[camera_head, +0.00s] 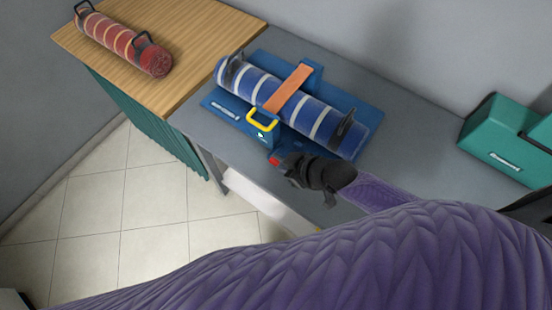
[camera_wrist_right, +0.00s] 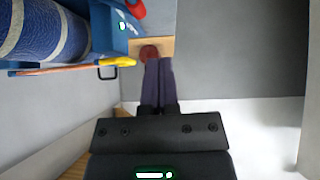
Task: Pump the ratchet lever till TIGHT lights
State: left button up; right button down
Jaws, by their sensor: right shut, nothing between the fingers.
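A blue, white-striped roll (camera_head: 295,108) lies on a blue cradle (camera_head: 222,106) with an orange strap (camera_head: 288,88) across it. The yellow ratchet lever (camera_head: 262,114) stands at the cradle's front side; it also shows in the right wrist view (camera_wrist_right: 117,62). Below it, the blue ratchet housing (camera_head: 264,131) carries a small green mark (camera_wrist_right: 122,27); its wording is too small to read. My right gripper (camera_head: 286,170) is shut and empty, near a red part (camera_head: 274,160) in front of the housing and apart from the lever. My left gripper is not in view.
A red striped roll (camera_head: 122,45) lies on the wooden counter (camera_head: 195,40) at the left. A teal case (camera_head: 500,135) stands at the right on the grey bench (camera_head: 430,155). My purple arm covers the lower right. Tiled floor (camera_head: 140,215) is clear at the lower left.

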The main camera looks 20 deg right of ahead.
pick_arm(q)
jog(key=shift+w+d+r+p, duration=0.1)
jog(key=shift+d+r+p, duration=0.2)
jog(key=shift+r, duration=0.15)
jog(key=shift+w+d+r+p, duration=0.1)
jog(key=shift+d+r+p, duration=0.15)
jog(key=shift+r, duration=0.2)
pick_arm(e)
jog(key=v, duration=0.5)
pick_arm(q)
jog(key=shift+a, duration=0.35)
